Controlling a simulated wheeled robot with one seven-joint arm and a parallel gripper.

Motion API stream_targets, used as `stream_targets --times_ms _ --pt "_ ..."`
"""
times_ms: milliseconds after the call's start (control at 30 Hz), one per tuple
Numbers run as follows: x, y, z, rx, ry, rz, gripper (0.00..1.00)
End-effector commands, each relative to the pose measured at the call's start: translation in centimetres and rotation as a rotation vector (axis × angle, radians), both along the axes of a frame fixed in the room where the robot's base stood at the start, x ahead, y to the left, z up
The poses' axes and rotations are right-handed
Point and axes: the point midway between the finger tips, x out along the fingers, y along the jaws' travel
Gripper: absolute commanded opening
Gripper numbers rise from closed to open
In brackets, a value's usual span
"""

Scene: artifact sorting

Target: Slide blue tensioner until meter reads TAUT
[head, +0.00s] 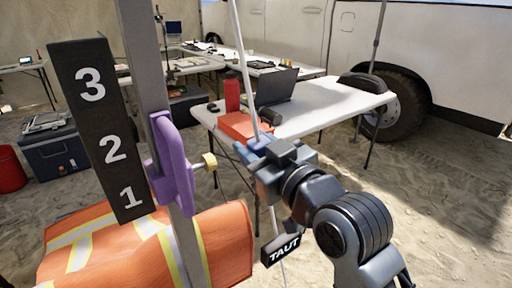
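A thin pale guy line (241,60) runs down from the top of the head view and passes behind or through my gripper (262,158). A small blue piece, seemingly the blue tensioner (258,143), shows on the line at my gripper's fingertips. The fingers overlap it, so I cannot tell whether they are shut on it or just beside it. A dark tag reading TAUT (283,250) hangs low on the line, below my gripper.
A metal pole (150,60) stands left of the line, with a purple clamp (172,165), brass knob (208,162) and black 3-2-1 board (100,125). An orange vest (225,235) lies below. A white table (335,108) holds a laptop (277,87). Sand at right is open.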

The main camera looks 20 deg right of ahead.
Motion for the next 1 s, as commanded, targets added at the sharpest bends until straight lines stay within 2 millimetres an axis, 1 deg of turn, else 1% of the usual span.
stream_targets --times_ms 33,200,433,533,667,900,1000 --pt "0.0 0.0 0.0 0.000 -0.001 0.000 0.45" --pt "0.0 0.0 -0.1 0.000 0.000 0.000 0.61" --pt "0.0 0.0 -0.1 0.000 0.001 0.000 0.62" --pt "-0.5 -0.1 -0.2 0.000 0.002 0.000 0.62" --pt "-2.2 -0.5 -0.3 -0.001 0.000 -0.002 0.62" --pt "-6.0 -1.3 -0.3 0.000 0.001 -0.001 0.62" --pt "-7.0 -1.5 -0.2 -0.001 0.001 -0.001 0.62"
